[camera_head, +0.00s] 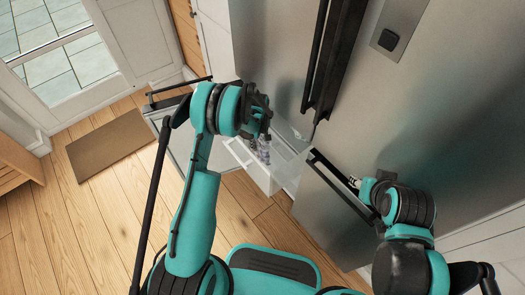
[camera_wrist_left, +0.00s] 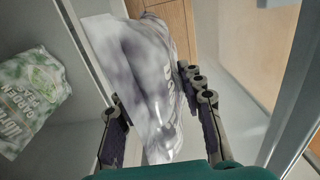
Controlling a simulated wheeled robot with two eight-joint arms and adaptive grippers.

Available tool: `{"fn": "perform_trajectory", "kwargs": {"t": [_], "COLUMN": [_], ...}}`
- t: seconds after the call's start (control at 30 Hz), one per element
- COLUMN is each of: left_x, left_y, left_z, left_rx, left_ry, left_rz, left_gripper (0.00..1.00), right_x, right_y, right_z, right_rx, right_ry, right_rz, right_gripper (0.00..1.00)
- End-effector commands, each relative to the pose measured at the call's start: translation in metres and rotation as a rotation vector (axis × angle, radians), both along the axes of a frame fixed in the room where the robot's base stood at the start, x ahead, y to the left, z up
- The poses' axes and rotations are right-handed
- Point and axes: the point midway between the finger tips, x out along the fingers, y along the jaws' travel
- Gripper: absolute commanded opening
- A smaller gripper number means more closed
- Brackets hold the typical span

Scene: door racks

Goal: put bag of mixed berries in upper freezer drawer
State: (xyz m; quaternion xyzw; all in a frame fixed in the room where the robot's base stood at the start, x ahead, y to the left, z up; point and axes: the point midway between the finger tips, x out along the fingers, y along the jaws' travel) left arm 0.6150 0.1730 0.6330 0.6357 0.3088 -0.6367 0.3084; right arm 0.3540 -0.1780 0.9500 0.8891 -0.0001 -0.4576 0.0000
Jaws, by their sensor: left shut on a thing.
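My left gripper (camera_head: 263,133) is over the open white freezer drawer (camera_head: 249,163) in the head view. In the left wrist view its fingers (camera_wrist_left: 157,105) are on both sides of a white and purple bag (camera_wrist_left: 150,85) with partly readable lettering, and are shut on it. The bag hangs below the gripper; whether it touches the drawer is hidden. In the head view only a small part of the bag (camera_head: 263,152) shows. My right gripper (camera_head: 353,183) is by the handle of the right lower steel front; its fingers are too small to judge.
A green and white bag (camera_wrist_left: 32,98) lies at left in the left wrist view, beyond a pale wall edge. A left steel front (camera_head: 180,140) stands open beside the drawer. Tall steel doors (camera_head: 275,45) rise behind. A brown mat (camera_head: 108,157) lies on open wooden floor.

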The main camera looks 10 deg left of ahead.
Motion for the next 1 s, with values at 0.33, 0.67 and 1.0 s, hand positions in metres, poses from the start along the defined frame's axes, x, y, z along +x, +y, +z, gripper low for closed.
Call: {"fn": "perform_trajectory", "kwargs": {"t": [0.33,0.67,1.0], "left_x": [0.000,0.000,0.000], "left_y": [0.000,0.000,0.000], "left_z": [-0.046,-0.051,-0.054], "left_rx": [0.000,0.000,0.000], "left_ry": [0.000,0.000,0.000], "left_rz": [0.000,0.000,0.000], "left_gripper": [0.00,0.00,0.59], "right_x": [0.000,0.000,0.000], "right_y": [0.000,0.000,0.000], "right_z": [-0.021,-0.022,-0.022], "right_rx": [0.000,0.000,0.000], "right_ry": [0.000,0.000,0.000], "right_rz": [0.000,0.000,0.000], "right_gripper": [0.40,0.40,0.40]}}
